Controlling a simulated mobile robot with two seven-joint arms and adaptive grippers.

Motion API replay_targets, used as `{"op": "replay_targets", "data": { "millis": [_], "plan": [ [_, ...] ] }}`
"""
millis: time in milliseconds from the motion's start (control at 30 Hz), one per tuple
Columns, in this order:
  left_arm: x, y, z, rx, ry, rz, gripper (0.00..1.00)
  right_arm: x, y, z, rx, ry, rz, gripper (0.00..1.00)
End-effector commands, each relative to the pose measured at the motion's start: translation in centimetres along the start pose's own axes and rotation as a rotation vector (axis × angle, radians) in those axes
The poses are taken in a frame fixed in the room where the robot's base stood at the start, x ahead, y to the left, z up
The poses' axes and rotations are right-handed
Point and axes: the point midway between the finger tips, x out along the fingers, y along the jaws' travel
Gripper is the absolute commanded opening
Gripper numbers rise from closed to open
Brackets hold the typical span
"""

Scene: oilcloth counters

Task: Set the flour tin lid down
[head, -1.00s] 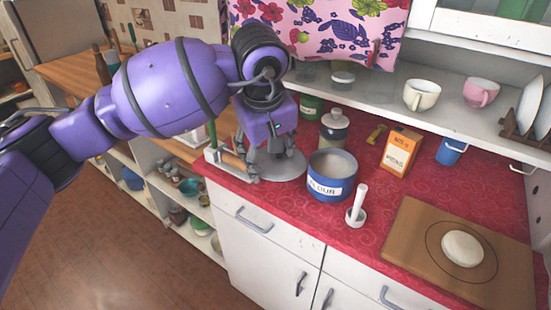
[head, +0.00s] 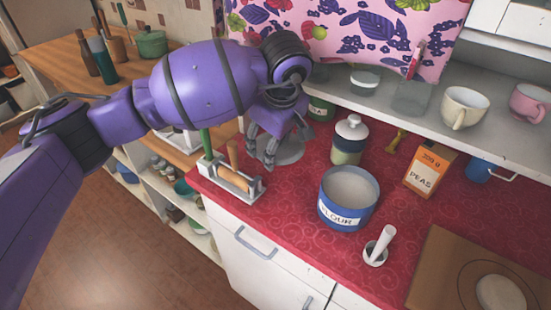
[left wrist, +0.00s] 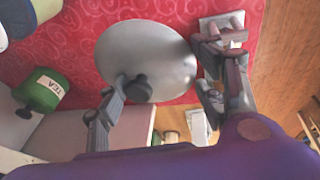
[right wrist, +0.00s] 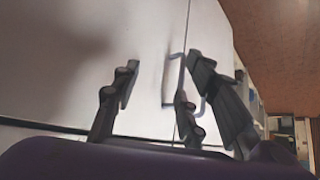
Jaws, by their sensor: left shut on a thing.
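The flour tin lid (head: 290,149) is a flat grey disc with a dark knob, at the back left of the red counter. In the left wrist view the lid (left wrist: 160,50) lies between my fingers, its knob beside the left finger. My left gripper (head: 267,150) is shut on the lid; I cannot tell whether the lid touches the counter. The blue flour tin (head: 340,208) stands without a lid to the right, its pale contents showing. My right gripper (right wrist: 155,95) is open and empty in the right wrist view, before white cupboard fronts.
A utensil holder (head: 235,188) stands at the counter's left front edge, close to the lid. A green tea tin (head: 320,109) and a lidded jar (head: 348,143) are behind. A white pestle (head: 377,245), a peas box (head: 427,172) and a wooden board (head: 450,270) are to the right.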

Motion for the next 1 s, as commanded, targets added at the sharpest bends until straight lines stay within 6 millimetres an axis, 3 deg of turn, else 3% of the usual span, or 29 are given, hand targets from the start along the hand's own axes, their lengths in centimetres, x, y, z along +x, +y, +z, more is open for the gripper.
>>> {"op": "replay_targets", "data": {
  "millis": [500,1000],
  "plan": [
    [5.2,-0.9,1.4,-0.001,0.001,0.003,0.27,0.0,-0.2,-1.6,-0.005,0.025,-0.007,0.4],
    [6.2,-1.0,1.6,0.0,0.001,0.003,0.27,0.1,-0.5,-1.0,0.004,0.016,-0.007,0.4]
  ]
}}
